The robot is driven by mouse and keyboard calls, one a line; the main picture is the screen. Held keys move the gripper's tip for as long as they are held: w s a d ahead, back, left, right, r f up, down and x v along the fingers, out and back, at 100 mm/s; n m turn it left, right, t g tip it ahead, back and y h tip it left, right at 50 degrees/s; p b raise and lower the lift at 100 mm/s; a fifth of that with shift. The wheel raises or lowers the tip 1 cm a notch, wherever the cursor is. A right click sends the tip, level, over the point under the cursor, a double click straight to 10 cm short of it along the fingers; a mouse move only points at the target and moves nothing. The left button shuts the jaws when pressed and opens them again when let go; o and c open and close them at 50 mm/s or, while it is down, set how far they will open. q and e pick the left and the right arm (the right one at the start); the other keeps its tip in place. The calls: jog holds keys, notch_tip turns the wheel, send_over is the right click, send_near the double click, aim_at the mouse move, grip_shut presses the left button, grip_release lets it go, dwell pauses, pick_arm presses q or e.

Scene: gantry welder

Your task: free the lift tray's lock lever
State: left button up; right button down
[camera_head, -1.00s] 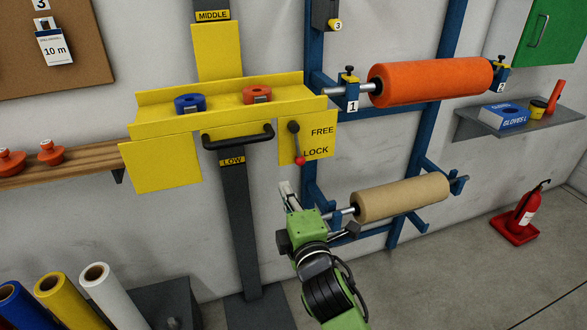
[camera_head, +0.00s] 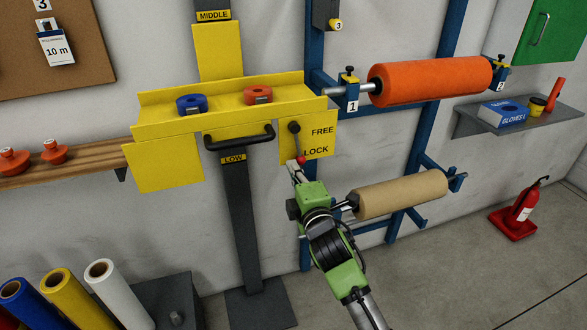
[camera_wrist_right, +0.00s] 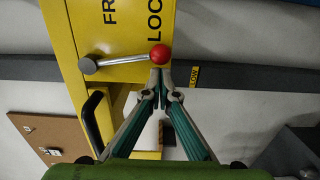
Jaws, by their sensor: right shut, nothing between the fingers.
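The yellow lift tray (camera_head: 230,112) hangs on its dark post at the LOW mark. Its lock lever (camera_head: 297,143) has a dark pivot and a red ball knob and points down at the word LOCK. In the right wrist view the lever (camera_wrist_right: 122,61) lies sideways with its red knob (camera_wrist_right: 159,54) at the fingertips. My right gripper (camera_head: 295,169) is just below the knob. Its fingers (camera_wrist_right: 160,74) are shut with nothing between them, and the tips are at or very near the knob; I cannot tell whether they touch. My left gripper is not in view.
A black handle (camera_head: 238,138) spans the tray's front, left of the lever. A blue rack right of it holds an orange roll (camera_head: 430,81) and a tan roll (camera_head: 402,195). Blue and orange tape rolls sit on the tray.

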jog(key=shift+w+d+n+p, duration=0.1)
jog(key=shift+d+n+p, duration=0.25)
jog(key=shift+d+n, duration=0.15)
jog(key=w+d+r+n+p, duration=0.1)
jog(key=d+r+n+p, duration=0.2)
jog(key=n, duration=0.5)
jog(key=w+d+r+n+y+p, duration=0.1)
jog(key=w+d+r+n+p, duration=0.1)
jog(key=d+r+n+p, duration=0.2)
jog(key=shift+d+r+n+p, duration=0.25)
jog(key=shift+d+n+p, duration=0.9)
jog(key=shift+n+p, duration=0.65)
jog(key=shift+w+r, duration=0.1)
jog(key=shift+b, duration=0.3)
